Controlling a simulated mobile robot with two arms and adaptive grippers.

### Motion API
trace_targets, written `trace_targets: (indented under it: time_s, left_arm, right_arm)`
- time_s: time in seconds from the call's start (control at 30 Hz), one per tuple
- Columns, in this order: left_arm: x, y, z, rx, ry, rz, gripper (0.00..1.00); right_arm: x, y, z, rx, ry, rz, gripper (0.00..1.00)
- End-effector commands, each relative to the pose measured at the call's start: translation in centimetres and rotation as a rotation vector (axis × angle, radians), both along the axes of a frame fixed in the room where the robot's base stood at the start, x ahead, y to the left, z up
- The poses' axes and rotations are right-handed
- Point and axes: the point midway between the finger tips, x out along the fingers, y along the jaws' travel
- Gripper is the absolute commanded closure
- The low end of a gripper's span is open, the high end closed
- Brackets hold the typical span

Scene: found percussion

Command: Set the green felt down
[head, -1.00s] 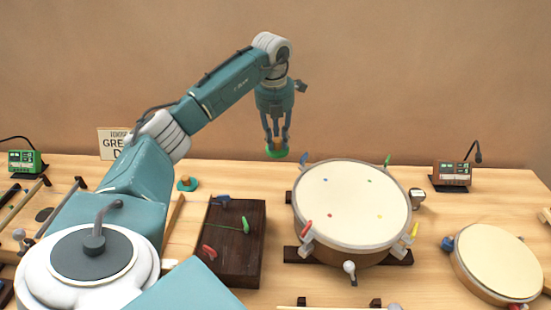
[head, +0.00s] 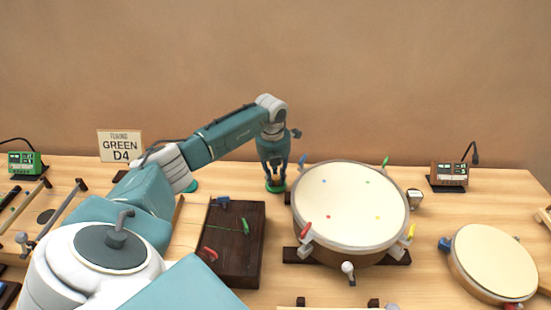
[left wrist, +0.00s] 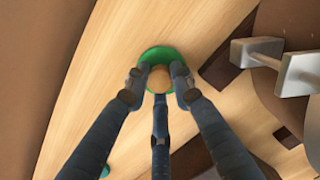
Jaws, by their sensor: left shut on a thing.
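The green felt (head: 276,188) is a round green disc with a tan knob on top. It also shows in the left wrist view (left wrist: 158,54), with the tan knob between the fingers. My left gripper (head: 275,180) points down and is shut on the green felt by its knob. The felt is at the table top or just above it, behind the dark wood block and left of the big drum; I cannot tell whether it touches. My right gripper is not in view.
The big drum (head: 350,205) stands on dark feet to the right of the felt. The dark wood block (head: 232,245) with colored clips is in front. A sign (head: 120,146) reads "TUNING GREEN D4". A teal-green piece (head: 192,187) lies on the table (head: 330,302), partly behind my arm.

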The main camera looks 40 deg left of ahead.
Motion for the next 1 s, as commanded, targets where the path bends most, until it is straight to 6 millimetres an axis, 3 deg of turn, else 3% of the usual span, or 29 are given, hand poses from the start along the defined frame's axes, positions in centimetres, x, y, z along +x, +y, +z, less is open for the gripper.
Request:
trace_targets:
  time_s: [0.23,0.27,0.33,0.73,1.0]
  left_arm:
    - [0.0,0.0,-0.4,0.001,0.000,0.000,1.00]
    - [0.0,0.0,-0.3,0.001,0.000,0.000,0.73]
    - [0.0,0.0,-0.2,0.001,0.000,0.000,0.59]
    - [0.0,0.1,0.5,0.001,-0.002,0.000,0.58]
    - [-0.5,-0.1,5.5,0.003,-0.006,-0.002,0.58]
  right_arm:
    - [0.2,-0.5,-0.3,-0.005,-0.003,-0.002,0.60]
    - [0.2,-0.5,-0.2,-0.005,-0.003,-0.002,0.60]
    - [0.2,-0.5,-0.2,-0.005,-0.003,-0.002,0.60]
    - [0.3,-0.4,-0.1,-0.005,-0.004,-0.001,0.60]
    - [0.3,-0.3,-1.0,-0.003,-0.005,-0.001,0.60]
